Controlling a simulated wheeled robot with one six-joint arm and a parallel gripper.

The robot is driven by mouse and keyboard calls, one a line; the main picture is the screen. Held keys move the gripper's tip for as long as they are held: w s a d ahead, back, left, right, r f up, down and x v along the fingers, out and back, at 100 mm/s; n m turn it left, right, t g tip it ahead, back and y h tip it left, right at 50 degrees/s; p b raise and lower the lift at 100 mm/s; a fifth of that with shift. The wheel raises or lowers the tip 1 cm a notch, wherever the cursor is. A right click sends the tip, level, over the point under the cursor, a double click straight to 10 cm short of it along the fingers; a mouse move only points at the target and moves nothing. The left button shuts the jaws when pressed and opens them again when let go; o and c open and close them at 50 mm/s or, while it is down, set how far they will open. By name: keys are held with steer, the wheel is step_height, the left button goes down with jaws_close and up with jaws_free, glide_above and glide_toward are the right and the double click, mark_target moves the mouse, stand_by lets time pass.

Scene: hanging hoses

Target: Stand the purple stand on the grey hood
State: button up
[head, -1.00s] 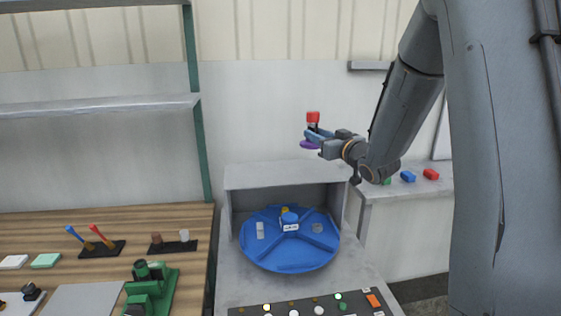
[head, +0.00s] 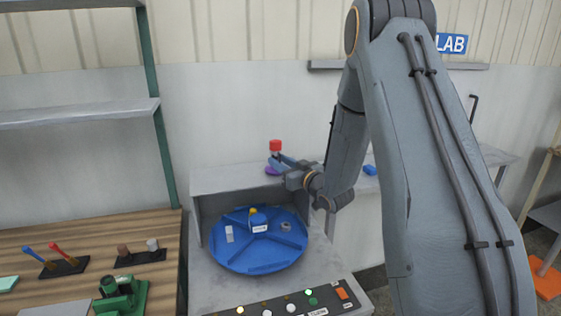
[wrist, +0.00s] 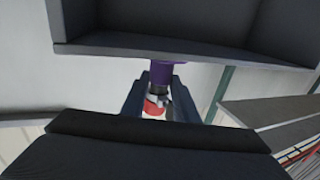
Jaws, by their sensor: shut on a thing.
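My gripper (head: 280,163) is shut on the purple stand, gripping it around its pale middle below a red top. The purple stand (head: 272,170) is upright, its purple base just at the top of the grey hood (head: 222,178). In the wrist view the purple stand (wrist: 161,72) sits between my fingers (wrist: 153,100), with its purple base up against the dark hood edge (wrist: 200,57). I cannot tell for certain whether the base touches the hood. Part of the stand is hidden by my fingers.
Under the hood is a blue turntable (head: 235,262) with small items on it. A control panel (head: 295,306) is in front. A wooden bench (head: 100,228) with tools stands left. A blue block (head: 369,170) lies on the counter at right. The hood's top left is bare.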

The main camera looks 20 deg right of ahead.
steer(key=shift+f, duration=0.1)
steer(key=o, duration=1.2)
steer(key=shift+c, duration=0.2)
steer(key=shift+s, duration=0.1)
steer(key=b+v, duration=0.3)
steer(key=v, duration=0.9)
steer(key=s+a+f+m+g+h, duration=0.35)
steer(key=s+f+g+h, duration=0.25)
steer(key=s+f+g, duration=0.6)
steer(key=s+a+r+g, duration=0.1)
steer(key=s+a+g, duration=0.1)
steer(key=s, duration=0.5)
steer(key=s+a+r+g, duration=0.1)
steer(key=s+a+g, duration=0.1)
steer(key=s, duration=0.5)
steer(key=shift+a, duration=0.9)
